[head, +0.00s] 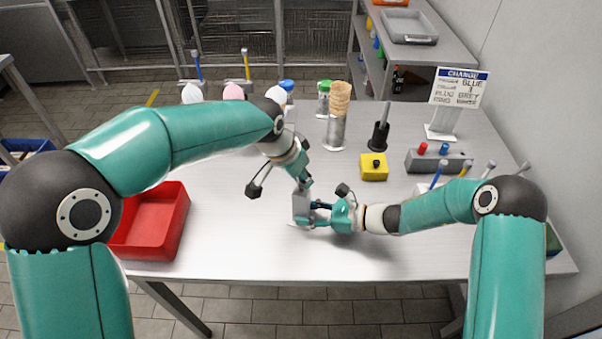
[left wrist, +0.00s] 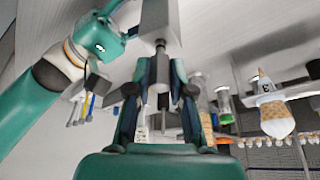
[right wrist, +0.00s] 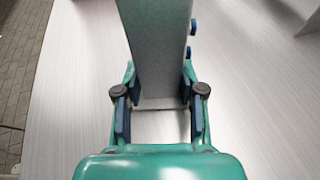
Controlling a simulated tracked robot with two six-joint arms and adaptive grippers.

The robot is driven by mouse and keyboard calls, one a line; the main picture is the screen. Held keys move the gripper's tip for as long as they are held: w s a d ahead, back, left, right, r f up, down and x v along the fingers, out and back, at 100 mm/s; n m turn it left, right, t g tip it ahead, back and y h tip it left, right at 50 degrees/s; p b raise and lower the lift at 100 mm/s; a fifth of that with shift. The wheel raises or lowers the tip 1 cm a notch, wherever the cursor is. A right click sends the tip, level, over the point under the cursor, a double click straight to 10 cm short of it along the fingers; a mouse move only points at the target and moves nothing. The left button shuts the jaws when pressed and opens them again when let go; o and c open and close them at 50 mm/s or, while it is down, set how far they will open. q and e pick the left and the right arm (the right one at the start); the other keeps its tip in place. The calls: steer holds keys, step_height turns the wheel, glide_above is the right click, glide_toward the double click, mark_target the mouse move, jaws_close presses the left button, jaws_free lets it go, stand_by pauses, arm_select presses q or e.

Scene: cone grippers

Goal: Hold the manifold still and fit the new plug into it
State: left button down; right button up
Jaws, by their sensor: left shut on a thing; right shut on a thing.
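The manifold, a grey block (head: 301,206), stands upright over the front middle of the table. My right gripper (head: 322,207) is shut on it from the right. In the right wrist view the block (right wrist: 158,45) sits between the fingers (right wrist: 160,115), with small blue plugs (right wrist: 193,26) on its right side. My left gripper (head: 302,184) is above the block, pointing down, shut on a slim grey plug. In the left wrist view the plug (left wrist: 161,47) reaches the block's face (left wrist: 155,15) between the fingers. I cannot tell how deep it sits in the block.
A red tray (head: 183,215) is at the left. A yellow box (head: 374,174), a grey block with red and blue knobs (head: 425,163), a black holder (head: 379,138) and a sign (head: 458,88) stand right. Stacked cones (head: 340,97) and bottles stand behind. The front table is clear.

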arm_select(q)
steer(key=shift+f, duration=0.95)
steer(key=c, duration=1)
jaws_free()
steer(key=shift+o, duration=0.2)
steer(key=shift+r, duration=0.1)
steer(key=v, duration=1.1)
steer(key=shift+r, duration=0.35)
arm_select(e)
steer(key=o, duration=1.5)
